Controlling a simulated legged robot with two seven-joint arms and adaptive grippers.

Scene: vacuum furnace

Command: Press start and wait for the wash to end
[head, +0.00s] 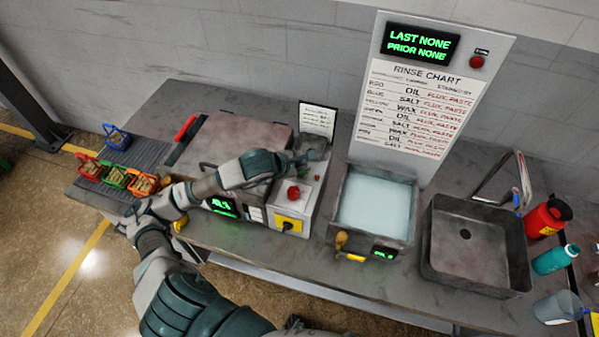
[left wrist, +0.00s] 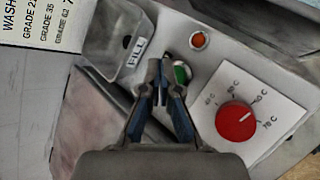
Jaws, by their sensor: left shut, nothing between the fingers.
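My left gripper (head: 306,156) reaches over the washer's control box (head: 305,210). In the left wrist view the gripper (left wrist: 160,72) is shut and empty. Its fingertips are right beside a green button (left wrist: 181,73), which one finger partly covers; I cannot tell whether they touch it. An orange-red lamp (left wrist: 198,40) sits above the button. A red temperature knob (left wrist: 236,121) is at lower right, and it also shows in the head view (head: 293,193). The washer's lid (head: 240,135) is down. Its green display (head: 221,206) is partly hidden by my arm. My right gripper is not in view.
Small baskets of parts, including a blue one (head: 117,138), stand at the left. A water-filled basin (head: 342,236) and a sink (head: 432,255) are to the right. A rinse chart (head: 405,110) stands behind; its display (head: 420,42) reads LAST NONE, PRIOR NONE. Bottles crowd the far right.

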